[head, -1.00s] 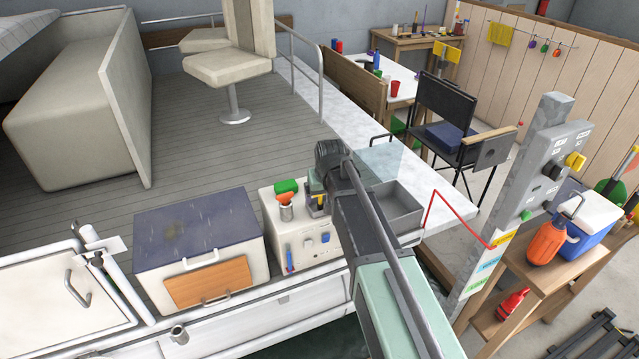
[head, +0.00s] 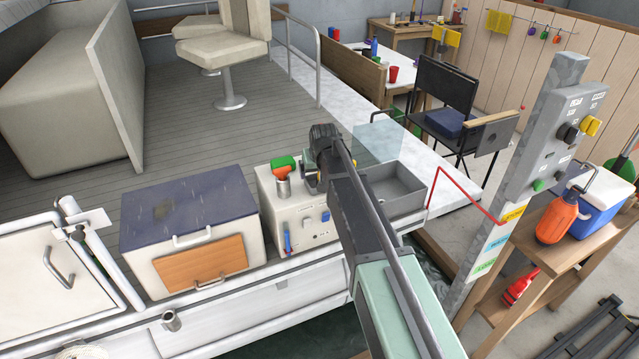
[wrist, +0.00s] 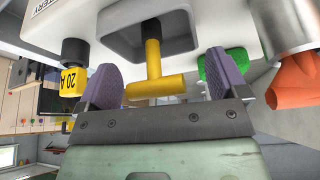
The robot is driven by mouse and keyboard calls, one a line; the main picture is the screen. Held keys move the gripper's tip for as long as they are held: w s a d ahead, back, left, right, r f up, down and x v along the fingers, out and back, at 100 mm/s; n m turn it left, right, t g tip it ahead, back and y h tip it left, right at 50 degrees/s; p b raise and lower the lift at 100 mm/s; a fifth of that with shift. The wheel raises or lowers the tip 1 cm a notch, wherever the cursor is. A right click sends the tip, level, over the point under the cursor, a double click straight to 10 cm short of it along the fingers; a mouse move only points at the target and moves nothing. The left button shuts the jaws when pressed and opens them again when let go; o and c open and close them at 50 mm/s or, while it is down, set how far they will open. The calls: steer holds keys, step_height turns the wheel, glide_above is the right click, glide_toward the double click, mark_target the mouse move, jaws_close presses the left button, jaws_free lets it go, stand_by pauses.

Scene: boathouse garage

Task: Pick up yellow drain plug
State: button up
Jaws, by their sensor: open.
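The yellow drain plug is a T-shaped piece (wrist: 152,72) in the wrist view. Its stem goes up into a recess in a pale housing, and its crossbar lies toward my gripper. My gripper (wrist: 158,76) is open, with one purple-grey finger on each side of the plug. Gaps show between the plug and both fingers, so it is not gripped. In the head view my gripper (head: 312,175) is low over the back of the white console (head: 303,215), beside the sink, and my arm hides most of this spot.
A black and yellow "20 A" plug (wrist: 75,78) is close to the left finger in the wrist view. A green piece (wrist: 226,72) and an orange handle (wrist: 295,85) are at the right. The grey sink (head: 390,192) and blue-topped box (head: 188,210) flank the console.

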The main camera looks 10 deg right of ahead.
steer(key=shift+w+f, duration=0.1)
steer(key=shift+f, duration=0.1)
steer(key=shift+c, duration=0.2)
steer(key=c, duration=0.8)
step_height(320, 180, up, 20)
steer(key=p, duration=2)
steer(key=shift+c, duration=0.2)
steer(key=shift+d, duration=0.1)
